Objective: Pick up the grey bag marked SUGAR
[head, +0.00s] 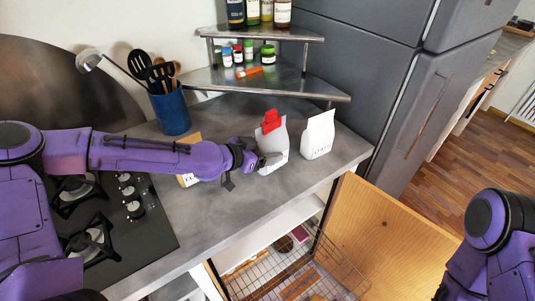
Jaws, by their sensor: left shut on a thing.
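A grey bag (271,141) with a red clip on its top stands on the counter near the corner shelf. Its lettering is hidden, so I cannot read SUGAR on it. My left gripper (266,160) reaches across from the left and is shut on this bag at its lower part. The bag looks upright; I cannot tell whether its base touches the counter. My right arm shows at the bottom right, but its gripper is out of view.
A white bag (318,136) with dark lettering stands just right of the grey one. A tan bag (188,180) is partly behind my left arm. A blue utensil holder (171,113), a stove (128,225), a metal corner shelf (225,83) and an open cabinet door (385,240) are around.

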